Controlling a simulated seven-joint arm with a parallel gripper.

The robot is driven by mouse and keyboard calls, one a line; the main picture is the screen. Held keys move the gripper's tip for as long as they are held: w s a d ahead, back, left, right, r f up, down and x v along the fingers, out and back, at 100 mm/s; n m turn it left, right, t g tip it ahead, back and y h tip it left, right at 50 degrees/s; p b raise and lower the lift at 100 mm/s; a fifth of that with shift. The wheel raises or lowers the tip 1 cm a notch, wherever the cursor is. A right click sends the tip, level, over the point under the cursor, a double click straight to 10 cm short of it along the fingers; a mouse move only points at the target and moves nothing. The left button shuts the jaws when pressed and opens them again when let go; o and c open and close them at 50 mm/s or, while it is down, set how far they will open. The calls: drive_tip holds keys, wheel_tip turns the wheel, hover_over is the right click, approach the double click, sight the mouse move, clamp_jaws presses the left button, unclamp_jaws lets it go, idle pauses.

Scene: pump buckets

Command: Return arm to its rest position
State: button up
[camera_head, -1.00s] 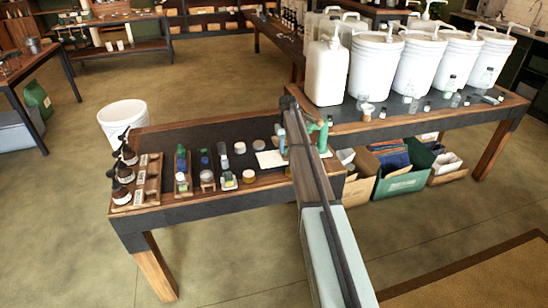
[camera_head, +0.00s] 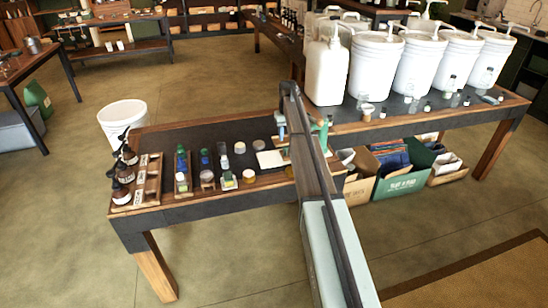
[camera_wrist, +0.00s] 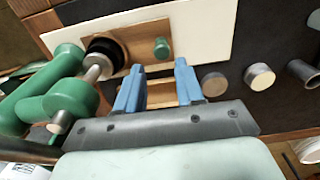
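My arm (camera_head: 318,190) reaches up from the bottom of the head view to the table, over the spot where two tables meet. In the wrist view, the two blue fingers of my gripper (camera_wrist: 159,72) stand apart with nothing between them. In the head view only a small blue part of my gripper (camera_head: 281,124) shows beside the arm. Beneath the fingers lie a wooden block and a white board (camera_wrist: 205,28). A green hand press (camera_wrist: 65,100) with a dark round part stands just left of the fingers; it also shows in the head view (camera_head: 324,136).
Several white pump buckets (camera_head: 375,68) and a white jug (camera_head: 326,72) stand on the right table. Brown pump bottles (camera_head: 122,172), small jars and a wooden tray (camera_head: 150,180) occupy the left table. Boxes (camera_head: 402,182) sit underneath. A white bucket (camera_head: 122,115) stands behind the left table.

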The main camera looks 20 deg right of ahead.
drive_tip(key=shift+r, duration=0.45)
